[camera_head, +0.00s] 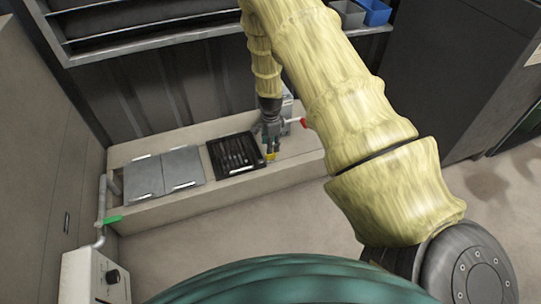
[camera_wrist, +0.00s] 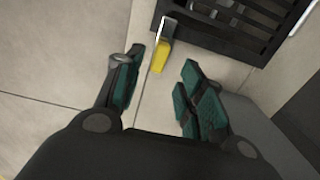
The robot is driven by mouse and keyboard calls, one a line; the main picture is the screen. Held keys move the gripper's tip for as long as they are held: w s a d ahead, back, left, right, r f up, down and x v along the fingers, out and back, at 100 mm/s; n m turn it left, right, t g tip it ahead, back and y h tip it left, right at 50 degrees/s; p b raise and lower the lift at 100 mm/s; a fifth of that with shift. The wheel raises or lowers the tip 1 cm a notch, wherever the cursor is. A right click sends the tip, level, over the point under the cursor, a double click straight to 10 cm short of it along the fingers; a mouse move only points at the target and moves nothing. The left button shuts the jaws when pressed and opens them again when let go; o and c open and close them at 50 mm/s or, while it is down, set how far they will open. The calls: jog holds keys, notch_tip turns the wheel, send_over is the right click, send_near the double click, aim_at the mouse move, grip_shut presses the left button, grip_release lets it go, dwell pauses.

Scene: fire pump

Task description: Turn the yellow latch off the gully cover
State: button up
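The gully cover (camera_head: 233,153) is a black slotted grate set in the pale raised ledge; it also shows at the top of the wrist view (camera_wrist: 225,28). The yellow latch (camera_head: 270,156) sits at the grate's right edge in the head view. In the wrist view the yellow latch (camera_wrist: 161,57) lies by a grate corner, with a metal piece reaching over the grate edge. My gripper (camera_head: 270,146) hangs above the ledge beside the latch. In the wrist view my gripper (camera_wrist: 160,78) is open, its green-padded fingers apart and empty, with the latch showing between and beyond the tips.
Two grey cover plates (camera_head: 163,172) lie left of the grate. A red-handled valve (camera_head: 297,122) stands close to the right of my gripper. A green handle (camera_head: 113,219) sits on a pipe at the left. A white control box (camera_head: 95,277) stands at front left.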

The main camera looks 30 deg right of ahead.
aim_at(267, 158)
jog(key=shift+f+b, duration=0.9)
jog(key=shift+f, duration=2.15)
jog(key=shift+c, duration=0.3)
grip_shut()
